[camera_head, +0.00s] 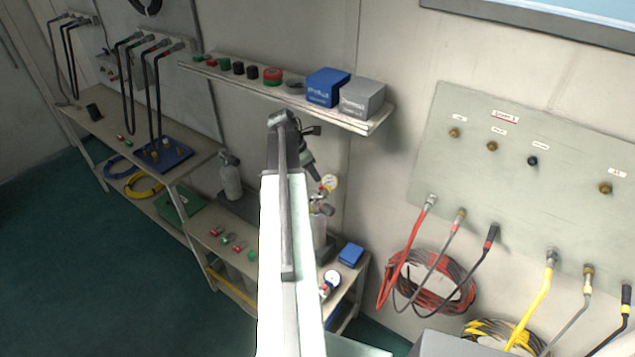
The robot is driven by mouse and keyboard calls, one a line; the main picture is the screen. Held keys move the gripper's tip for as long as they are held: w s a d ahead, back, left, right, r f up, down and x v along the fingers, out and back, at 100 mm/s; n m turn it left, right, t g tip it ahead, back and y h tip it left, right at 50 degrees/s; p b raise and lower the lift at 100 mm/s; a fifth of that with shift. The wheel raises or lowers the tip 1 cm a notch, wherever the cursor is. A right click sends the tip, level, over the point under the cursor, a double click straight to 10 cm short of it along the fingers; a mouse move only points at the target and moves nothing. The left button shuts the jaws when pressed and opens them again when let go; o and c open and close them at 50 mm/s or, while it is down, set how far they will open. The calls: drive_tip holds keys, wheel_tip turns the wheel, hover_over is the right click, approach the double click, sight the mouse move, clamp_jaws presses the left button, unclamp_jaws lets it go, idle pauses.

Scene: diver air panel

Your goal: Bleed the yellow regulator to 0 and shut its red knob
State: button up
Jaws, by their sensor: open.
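My arm reaches up the middle of the view, and my gripper (312,158) is at its far end, dark and pointing down to the right. It is open, and nothing shows between its fingers. Just below it is a yellow-rimmed gauge (329,182), which appears to belong to the yellow regulator, with metal fittings (320,207) on top of a grey cylinder (320,235). The gripper looks apart from the gauge, but the depth is hard to judge. The needle reading is too small to tell. I cannot make out the regulator's red knob; my arm covers part of this area.
A shelf (225,78) with knobs and two boxes (328,87) runs above the gripper. A second, white-faced gauge (331,279) and a blue box (350,254) are on the lower bench. A hose panel (520,130) is at right. Green floor (70,260) is clear at left.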

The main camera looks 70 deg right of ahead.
sight(320, 187)
drive_tip(key=b+x, duration=0.7)
drive_tip(key=x, duration=0.1)
drive_tip(key=shift+w+a+f, duration=0.1)
drive_tip(key=shift+w+a, duration=0.05)
drive_tip(key=shift+w, duration=0.05)
